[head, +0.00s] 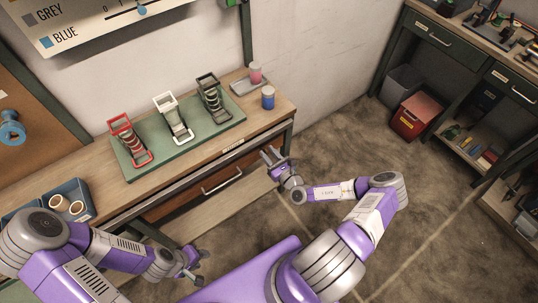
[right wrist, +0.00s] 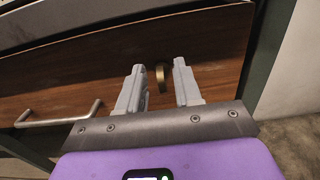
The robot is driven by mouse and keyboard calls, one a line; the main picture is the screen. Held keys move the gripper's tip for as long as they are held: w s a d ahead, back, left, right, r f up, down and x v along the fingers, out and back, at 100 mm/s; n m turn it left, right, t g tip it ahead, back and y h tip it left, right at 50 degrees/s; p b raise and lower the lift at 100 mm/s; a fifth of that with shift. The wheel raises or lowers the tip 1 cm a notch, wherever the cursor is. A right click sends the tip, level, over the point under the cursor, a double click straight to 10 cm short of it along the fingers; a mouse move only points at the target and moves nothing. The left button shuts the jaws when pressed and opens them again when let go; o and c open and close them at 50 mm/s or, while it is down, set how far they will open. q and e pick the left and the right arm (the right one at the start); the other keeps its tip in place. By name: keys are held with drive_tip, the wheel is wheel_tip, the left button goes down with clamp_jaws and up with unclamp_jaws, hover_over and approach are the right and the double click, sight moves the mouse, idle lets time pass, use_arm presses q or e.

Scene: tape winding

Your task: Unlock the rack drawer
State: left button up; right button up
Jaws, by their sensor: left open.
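The rack drawer (head: 190,196) is a brown wooden front under the workbench, with a metal bar handle (head: 222,181). It appears closed. The right wrist view shows the drawer front (right wrist: 90,72), the handle (right wrist: 62,120) at left and a small brass lock piece (right wrist: 160,78) on the wood. My right gripper (head: 272,158) is near the right end of the drawer. In the right wrist view its fingers (right wrist: 160,88) are apart, with the brass piece showing between them; I cannot tell whether they touch it. My left gripper (head: 194,266) is open and empty, low in front of the bench.
On the bench top (head: 270,118) stands a green tray (head: 190,143) with red, white and black frames. A blue spool (head: 268,97), a pink spool (head: 255,74) and a blue bin (head: 88,202) are also there. The floor (head: 320,150) right of the bench is clear.

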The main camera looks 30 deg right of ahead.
clamp_jaws()
idle(0.4)
drive_tip(key=m+p, duration=0.1)
drive_tip(key=m, duration=0.1)
drive_tip(key=m+p, duration=0.1)
drive_tip(key=m, duration=0.1)
drive_tip(key=m+p, duration=0.2)
drive_tip(key=shift+d+f+m, duration=0.1)
drive_tip(key=shift+d+m, duration=0.25)
drive_tip(key=shift+m, duration=0.05)
drive_tip(key=m, duration=0.2)
drive_tip(key=shift+d+f+m, duration=0.15)
drive_tip(key=shift+m, duration=0.15)
drive_tip(key=m, duration=0.2)
drive_tip(key=shift+d+f+m, duration=0.1)
drive_tip(key=shift+f+m, duration=0.05)
drive_tip(key=shift+m, duration=0.25)
drive_tip(key=m, duration=0.5)
drive_tip(key=shift+f+m, duration=0.3)
drive_tip(key=shift+f, duration=0.05)
